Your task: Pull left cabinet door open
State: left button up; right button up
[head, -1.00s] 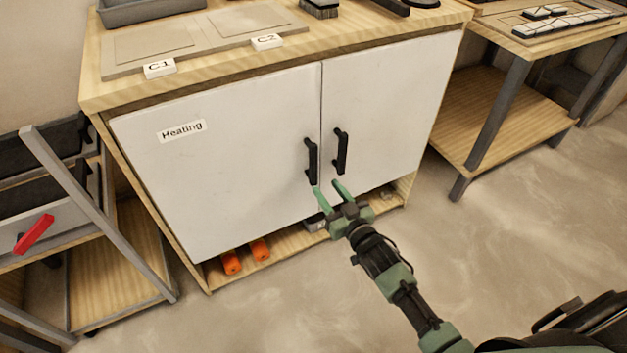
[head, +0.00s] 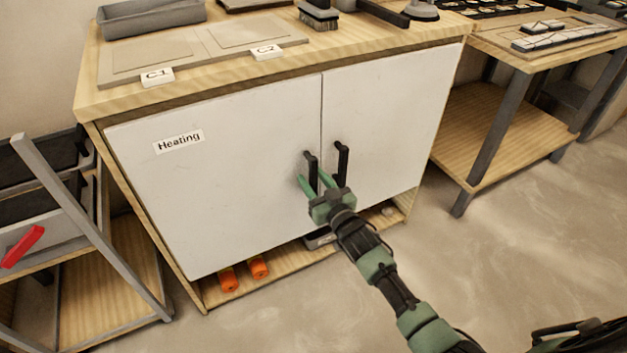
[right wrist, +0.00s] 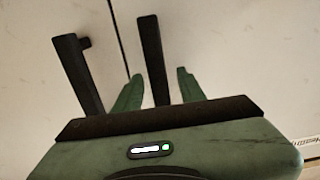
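The white left cabinet door (head: 215,185), labelled "Heating", is shut flush beside the right door (head: 385,125). Its black upright handle (head: 311,165) is near the seam; it also shows in the right wrist view (right wrist: 152,55). My right gripper (head: 314,181) is at the lower part of this handle, with its green fingers open, one on each side. In the right wrist view, the gripper (right wrist: 158,88) has the handle between its fingers, with gaps visible on both sides. The right door's handle (head: 341,163) stands just outside the fingers. My left gripper is out of view.
The wooden cabinet (head: 90,95) has a low open shelf with orange items (head: 258,267). A grey-framed rack (head: 60,200) with a red handle (head: 22,246) stands at the left. A workbench (head: 500,55) stands at the right. The floor in front is clear.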

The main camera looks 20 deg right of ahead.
grip_shut()
dwell(1.3)
